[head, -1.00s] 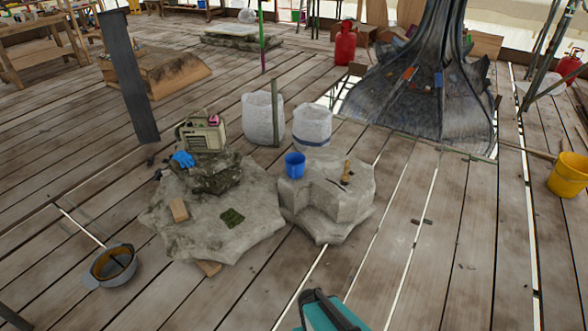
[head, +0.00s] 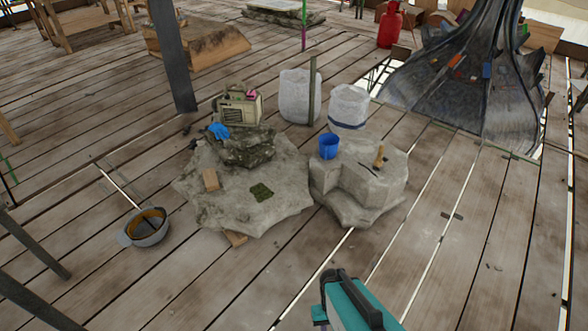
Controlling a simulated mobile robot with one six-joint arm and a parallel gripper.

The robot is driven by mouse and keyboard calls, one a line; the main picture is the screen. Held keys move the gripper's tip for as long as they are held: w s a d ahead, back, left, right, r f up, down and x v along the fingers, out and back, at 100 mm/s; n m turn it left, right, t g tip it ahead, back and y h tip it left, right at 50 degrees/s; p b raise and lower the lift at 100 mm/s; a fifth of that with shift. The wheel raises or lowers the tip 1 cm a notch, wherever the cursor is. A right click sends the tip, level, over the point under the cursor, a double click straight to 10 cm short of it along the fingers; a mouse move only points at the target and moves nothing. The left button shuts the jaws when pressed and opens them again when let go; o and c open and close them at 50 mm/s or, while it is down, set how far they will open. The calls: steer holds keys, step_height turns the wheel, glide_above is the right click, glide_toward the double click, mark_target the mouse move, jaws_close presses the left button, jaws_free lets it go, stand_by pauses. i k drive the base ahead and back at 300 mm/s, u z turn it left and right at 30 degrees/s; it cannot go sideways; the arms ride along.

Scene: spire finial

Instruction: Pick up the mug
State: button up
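A blue mug (head: 329,146) stands upright on the left part of a pale stone block (head: 374,187), near the middle of the head view. It looks like a small open-topped cup. My arm shows at the bottom of the view as a teal and black part (head: 352,303), well in front of the stone and apart from the mug. I cannot make out gripper fingers there.
A chisel-like tool with a wooden handle (head: 379,157) lies on the same block. A larger stone slab (head: 275,206) to the left carries a radio (head: 240,105) and a blue glove (head: 218,131). Two white sacks stand behind. A grey helmet (head: 148,228) lies left. Planks in front are clear.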

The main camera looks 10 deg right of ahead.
mark_target(328, 142)
steer(key=u, duration=0.2)
steer(key=k, duration=0.6)
steer(key=z, duration=1.5)
steer(key=i, duration=1.3)
steer(key=z, duration=0.05)
